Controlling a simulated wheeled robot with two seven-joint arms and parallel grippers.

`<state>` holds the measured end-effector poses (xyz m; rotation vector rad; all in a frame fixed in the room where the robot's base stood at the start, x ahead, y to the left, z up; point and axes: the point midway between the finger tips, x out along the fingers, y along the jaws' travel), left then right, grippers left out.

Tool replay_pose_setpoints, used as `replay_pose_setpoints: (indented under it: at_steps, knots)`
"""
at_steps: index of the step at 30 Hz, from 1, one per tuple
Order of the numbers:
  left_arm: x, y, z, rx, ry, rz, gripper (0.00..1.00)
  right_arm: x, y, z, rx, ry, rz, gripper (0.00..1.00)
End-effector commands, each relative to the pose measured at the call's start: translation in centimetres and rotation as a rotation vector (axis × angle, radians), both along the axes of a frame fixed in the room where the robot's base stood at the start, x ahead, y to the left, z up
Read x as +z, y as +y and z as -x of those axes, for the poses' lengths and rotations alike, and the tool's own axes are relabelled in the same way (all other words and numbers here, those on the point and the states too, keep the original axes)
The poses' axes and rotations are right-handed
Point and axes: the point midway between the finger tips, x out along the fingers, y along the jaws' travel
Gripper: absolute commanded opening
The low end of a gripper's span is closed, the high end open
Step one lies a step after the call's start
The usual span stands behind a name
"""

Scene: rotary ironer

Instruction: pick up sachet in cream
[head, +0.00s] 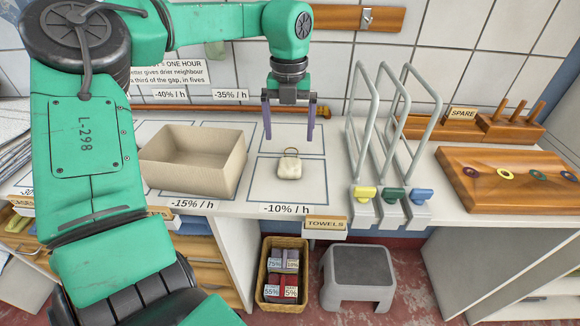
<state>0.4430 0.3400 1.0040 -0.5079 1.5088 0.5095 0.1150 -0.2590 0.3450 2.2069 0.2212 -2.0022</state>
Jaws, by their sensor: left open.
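The cream sachet (290,164) is a small pale pouch with a thin loop at its top. It stands on the white counter inside a blue-outlined square, above the "-10% / h" label. My left gripper (289,138) points down from the green arm, behind and above the sachet in the picture. Its two purple fingers are spread apart with nothing between them, and they do not appear to touch the sachet. My right gripper does not show.
An open beige box (193,162) stands left of the sachet. Grey upright loops with yellow, green and blue clips (393,196) stand to the right. A wooden board with coloured rings (508,178) lies further right. A basket (283,270) and a step stool (357,274) are below the counter.

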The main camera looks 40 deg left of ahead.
Motion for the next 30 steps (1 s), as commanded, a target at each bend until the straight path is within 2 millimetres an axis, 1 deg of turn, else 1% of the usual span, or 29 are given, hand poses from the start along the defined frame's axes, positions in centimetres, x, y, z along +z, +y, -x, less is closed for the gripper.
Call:
replay_pose_setpoints:
  at_steps: [1,3,8,11,13,16,20,21,23,24,26,27,30]
  knots:
    - [-1.1,-0.1,0.1,-0.001,0.003,0.004,1.0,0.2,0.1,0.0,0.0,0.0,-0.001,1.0]
    - [-2.3,0.0,0.0,-0.001,0.002,0.001,1.0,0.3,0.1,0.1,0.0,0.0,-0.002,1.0]
    - [-4.3,-0.2,0.1,-0.001,0.004,0.002,1.0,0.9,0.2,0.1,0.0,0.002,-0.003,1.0]
    - [-6.3,-0.4,0.2,-0.001,0.005,0.003,1.0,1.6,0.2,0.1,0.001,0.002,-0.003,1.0]
    - [-7.5,-0.4,0.2,0.0,0.004,0.002,1.0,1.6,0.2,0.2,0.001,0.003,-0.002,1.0]
    - [-8.3,-0.3,0.1,0.0,-0.001,0.001,1.0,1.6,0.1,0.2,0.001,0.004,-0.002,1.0]
    - [-8.3,-0.3,0.1,0.001,-0.001,0.0,1.0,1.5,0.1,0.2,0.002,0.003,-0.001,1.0]
    - [-8.3,-0.3,0.1,0.0,-0.001,0.0,0.96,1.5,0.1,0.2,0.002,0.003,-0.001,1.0]
    - [-8.3,-0.3,0.1,0.0,-0.001,0.0,0.73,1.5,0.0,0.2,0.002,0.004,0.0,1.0]
    - [-8.3,-0.3,0.1,0.0,-0.001,0.0,0.58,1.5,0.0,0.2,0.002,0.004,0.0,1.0]
    - [-8.3,-0.3,0.1,0.001,-0.001,0.0,0.35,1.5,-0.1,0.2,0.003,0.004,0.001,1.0]
    - [-8.3,-0.3,0.1,0.001,-0.001,0.0,0.2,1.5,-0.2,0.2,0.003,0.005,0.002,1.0]
    - [-8.3,-0.3,0.1,0.001,-0.001,0.0,0.18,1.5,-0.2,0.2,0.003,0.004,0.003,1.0]
